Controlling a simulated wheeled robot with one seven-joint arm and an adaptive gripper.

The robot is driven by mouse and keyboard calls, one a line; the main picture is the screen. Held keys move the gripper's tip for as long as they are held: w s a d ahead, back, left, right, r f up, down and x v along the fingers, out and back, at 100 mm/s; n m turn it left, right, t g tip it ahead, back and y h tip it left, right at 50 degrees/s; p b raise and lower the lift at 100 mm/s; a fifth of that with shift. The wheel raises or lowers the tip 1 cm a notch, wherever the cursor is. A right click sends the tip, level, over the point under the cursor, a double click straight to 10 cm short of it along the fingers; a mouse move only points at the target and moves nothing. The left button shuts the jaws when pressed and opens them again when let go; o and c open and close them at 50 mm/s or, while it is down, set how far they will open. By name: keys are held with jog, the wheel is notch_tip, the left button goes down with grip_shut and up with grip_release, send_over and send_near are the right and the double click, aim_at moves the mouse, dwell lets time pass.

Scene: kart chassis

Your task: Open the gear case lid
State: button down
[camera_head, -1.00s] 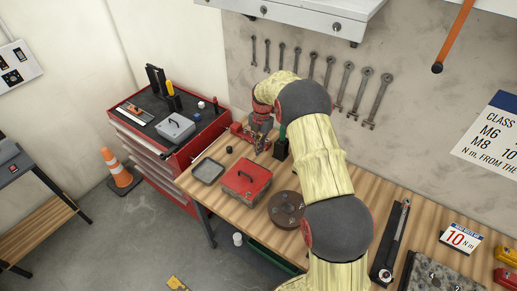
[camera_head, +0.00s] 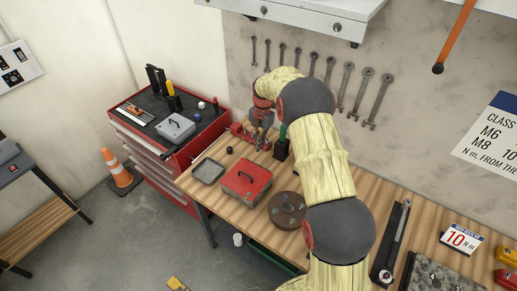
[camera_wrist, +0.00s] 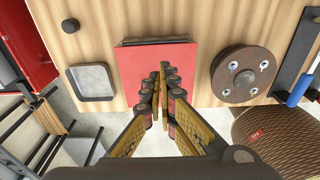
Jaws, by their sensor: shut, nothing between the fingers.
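The fingers hide part of the red top in the wrist view.
A grey tray (camera_head: 208,171) lies left of the case and a brown round disc (camera_head: 287,209) right of it. A red vise-like tool (camera_head: 246,133) and a dark holder (camera_head: 281,149) stand behind. A red tool cabinet (camera_head: 170,140) adjoins the bench's left end.

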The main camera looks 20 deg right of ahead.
notch_tip(320, 180, up, 9)
jog(key=shift+w+d+r, duration=0.2)
jog(key=shift+w+d, duration=0.05)
jog(key=shift+d, duration=0.2)
